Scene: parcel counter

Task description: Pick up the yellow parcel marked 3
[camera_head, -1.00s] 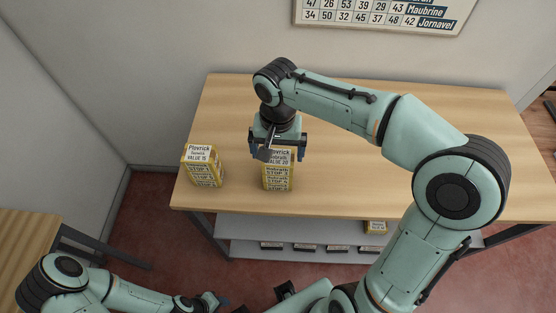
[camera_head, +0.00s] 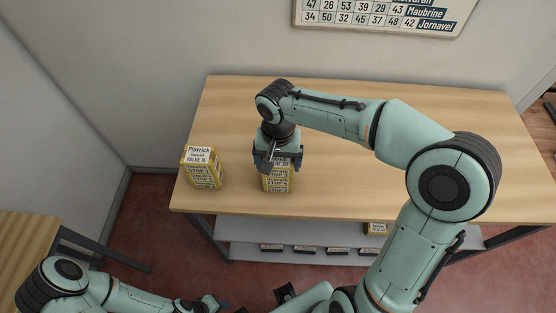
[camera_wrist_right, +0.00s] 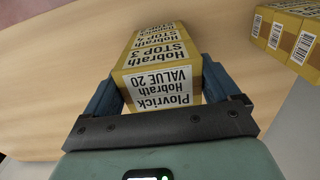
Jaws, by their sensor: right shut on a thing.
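In the right wrist view the parcel (camera_wrist_right: 158,62) reads "STOP 3", "VALUE 20", "Plovrick" and "Hobrath". My right gripper (camera_head: 277,163) is over its top from above, with a finger on each side. In the right wrist view the gripper (camera_wrist_right: 160,88) is shut on the parcel. My left gripper (camera_head: 218,302) is low at the bottom edge, away from the counter; its jaws are too small to judge.
A yellow parcel (camera_head: 376,228) lies on the grey shelf (camera_head: 240,236) below. The counter (camera_head: 345,195) is clear to the right and behind.

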